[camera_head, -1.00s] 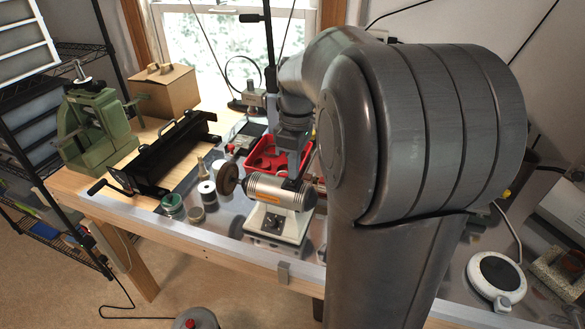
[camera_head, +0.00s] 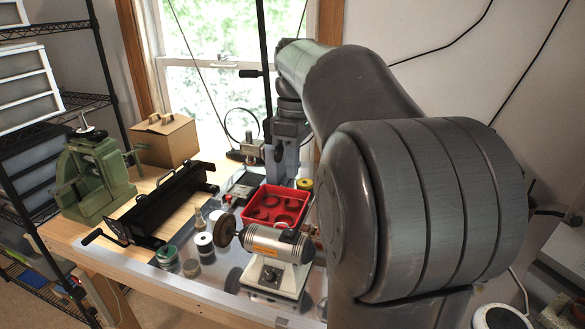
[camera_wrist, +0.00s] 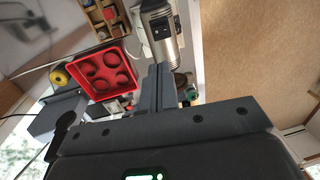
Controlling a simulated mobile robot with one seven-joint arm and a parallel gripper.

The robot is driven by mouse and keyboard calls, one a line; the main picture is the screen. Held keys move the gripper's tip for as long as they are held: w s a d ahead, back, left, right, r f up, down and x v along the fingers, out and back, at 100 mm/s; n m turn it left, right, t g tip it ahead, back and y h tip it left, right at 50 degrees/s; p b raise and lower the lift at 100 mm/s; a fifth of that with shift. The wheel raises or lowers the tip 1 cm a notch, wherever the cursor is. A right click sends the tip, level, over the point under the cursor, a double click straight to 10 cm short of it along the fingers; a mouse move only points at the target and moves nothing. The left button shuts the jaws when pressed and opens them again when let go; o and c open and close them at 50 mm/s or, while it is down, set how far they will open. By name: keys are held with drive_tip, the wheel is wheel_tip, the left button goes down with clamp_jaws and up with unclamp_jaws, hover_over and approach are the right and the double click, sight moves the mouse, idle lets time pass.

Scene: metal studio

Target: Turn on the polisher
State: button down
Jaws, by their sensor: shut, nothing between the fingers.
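The polisher (camera_head: 277,243) is a silver motor on a white base, with a brown wheel at its left end. It stands near the table's front edge. Its silver body (camera_wrist: 161,52) is also at the top middle of the wrist view, with a dark patch on it. I cannot tell whether it is running. My gripper (camera_head: 283,180) is raised behind the polisher, over the back of the red tray, and apart from the polisher. In the wrist view its fingers (camera_wrist: 157,72) are together and empty, pointing toward the polisher's body.
A black bender-like tool (camera_head: 160,205), a green press (camera_head: 95,182) and a cardboard box (camera_head: 166,143) are farther left. My arm hides the table's right part.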

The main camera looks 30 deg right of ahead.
sight(288, 235)
drive_tip(key=shift+s+a+r, duration=0.15)
drive_tip(key=shift+s+a, duration=0.25)
drive_tip(key=shift+s, duration=0.05)
drive_tip(key=f, duration=0.9)
drive_tip(key=s+a+f, duration=0.1)
drive_tip(key=f, duration=0.3)
drive_tip(key=shift+s+a+f, duration=0.1)
drive_tip(key=shift+f, duration=0.35)
drive_tip(key=shift+f, duration=0.1)
